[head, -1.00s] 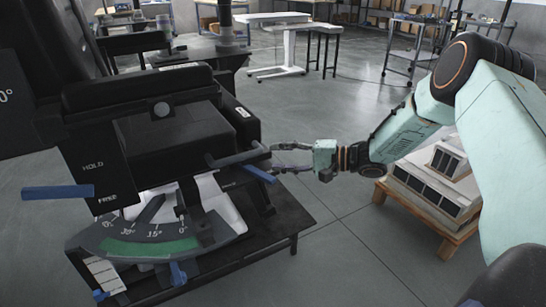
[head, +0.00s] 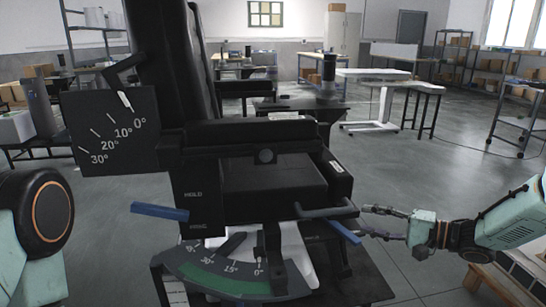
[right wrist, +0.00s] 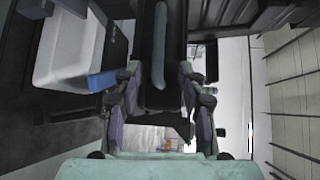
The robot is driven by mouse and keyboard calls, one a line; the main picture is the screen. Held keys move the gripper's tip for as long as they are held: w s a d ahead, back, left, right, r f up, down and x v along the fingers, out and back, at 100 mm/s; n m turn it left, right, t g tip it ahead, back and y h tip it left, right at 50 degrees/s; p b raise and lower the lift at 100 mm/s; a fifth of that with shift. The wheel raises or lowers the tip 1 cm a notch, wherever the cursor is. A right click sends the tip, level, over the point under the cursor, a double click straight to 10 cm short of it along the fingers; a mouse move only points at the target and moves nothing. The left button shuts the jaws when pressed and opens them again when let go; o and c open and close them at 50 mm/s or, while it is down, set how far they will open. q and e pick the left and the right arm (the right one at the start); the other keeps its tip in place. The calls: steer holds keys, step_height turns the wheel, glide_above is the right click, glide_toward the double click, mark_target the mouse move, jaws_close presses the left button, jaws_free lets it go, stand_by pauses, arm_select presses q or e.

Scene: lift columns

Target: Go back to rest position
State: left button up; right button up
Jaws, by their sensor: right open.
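My right gripper (head: 366,222) reaches in from the right in the head view. Its fingers are spread and empty, with their tips close to the dark lever end (head: 338,211) and the blue-ended lever (head: 346,232) on the black chair-like device (head: 265,185). I cannot tell whether they touch. In the right wrist view, the open fingers (right wrist: 160,92) stand on either side of a dark bar (right wrist: 160,45), with a blue handle (right wrist: 100,82) left of them. Part of my left arm shows at the left edge of the head view; its gripper is out of sight.
The device carries an upper angle plate (head: 110,130), a lower green-banded dial (head: 225,280) and a left blue handle (head: 160,211). White tables (head: 385,80) and shelves are farther back; open floor lies between.

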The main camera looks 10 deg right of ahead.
steer(key=s+a+f+n+g+h, duration=0.1)
steer(key=s+a+f+n+h, duration=0.25)
steer(key=s+f, duration=0.4)
steer(key=s+a+f+n+g+h, duration=0.1)
steer(key=s+a+f+n+h, duration=0.25)
steer(key=f, duration=0.65)
steer(key=s+f+g+h, duration=0.1)
steer(key=s+f+g, duration=0.1)
steer(key=s, duration=0.8)
steer(key=s+a+f+n+g+h, duration=0.1)
steer(key=s+g, duration=0.3)
steer(key=s, duration=0.6)
steer(key=s+a+f+n+g+h, duration=0.1)
steer(key=s+f+g+h, duration=0.1)
steer(key=s, duration=0.8)
steer(key=shift+s+f+g+h+p, duration=0.4)
steer(key=shift+g+h, duration=0.1)
steer(key=shift+h, duration=0.1)
